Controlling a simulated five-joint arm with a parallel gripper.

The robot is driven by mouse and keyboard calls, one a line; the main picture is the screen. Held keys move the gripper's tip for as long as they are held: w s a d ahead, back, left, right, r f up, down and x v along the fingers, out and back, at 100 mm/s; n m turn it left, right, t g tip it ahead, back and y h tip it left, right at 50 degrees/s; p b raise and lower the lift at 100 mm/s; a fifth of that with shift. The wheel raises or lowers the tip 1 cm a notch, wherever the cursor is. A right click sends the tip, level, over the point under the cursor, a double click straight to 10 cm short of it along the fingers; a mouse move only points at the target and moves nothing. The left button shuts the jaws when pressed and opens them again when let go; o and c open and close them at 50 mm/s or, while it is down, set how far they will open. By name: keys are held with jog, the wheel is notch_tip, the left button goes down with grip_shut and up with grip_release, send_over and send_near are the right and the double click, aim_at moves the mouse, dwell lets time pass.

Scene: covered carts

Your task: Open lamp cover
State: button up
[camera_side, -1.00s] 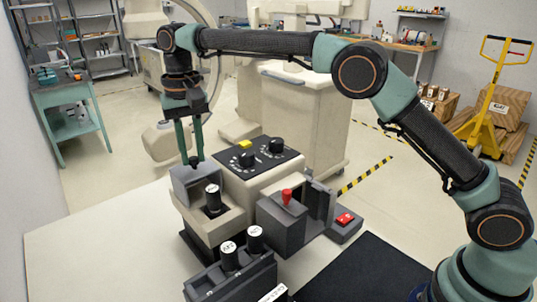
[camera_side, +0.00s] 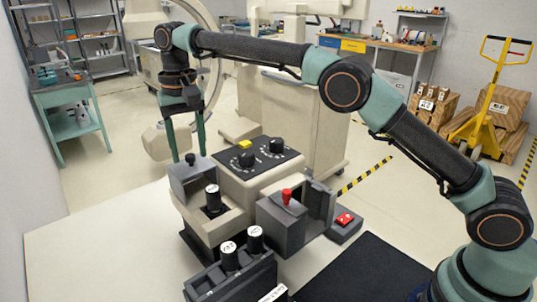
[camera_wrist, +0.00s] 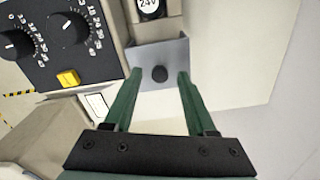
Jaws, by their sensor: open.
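The lamp cover (camera_side: 187,182) is a grey cover with a black knob (camera_side: 190,158) on top. It sits at the far end of the lamp housing, clear of the black lamp (camera_side: 213,200) with a white top, which is exposed. My gripper (camera_side: 188,151) is open above the cover. In the wrist view its green fingers (camera_wrist: 158,76) stand apart on either side of the knob, with gaps.
A dial panel with a yellow button (camera_side: 245,144) stands beside the housing. A rack with two white-topped lamps (camera_side: 229,256), a red-handled switch box (camera_side: 287,197) and a red button box (camera_side: 345,219) stand nearer. The pale table (camera_side: 95,240) is clear at left.

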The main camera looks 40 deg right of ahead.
jog(key=shift+s, duration=0.1)
jog(key=shift+s+a+r, duration=0.1)
jog(key=shift+s, duration=3.8)
jog(key=shift+s+r, duration=0.1)
jog(key=shift+s, duration=0.1)
notch_tip(320, 180, up, 12)
jog(key=s+d+n+t, duration=0.1)
jog(key=s+d+t, duration=0.35)
jog(key=d, duration=0.75)
jog(key=s+d+f+n, duration=0.1)
jog(key=s+d+f, duration=0.7)
jog(key=s, duration=0.1)
jog(key=shift+s+f+n+t, duration=0.25)
jog(key=shift+s+n+t, duration=0.1)
jog(key=shift+n, duration=0.05)
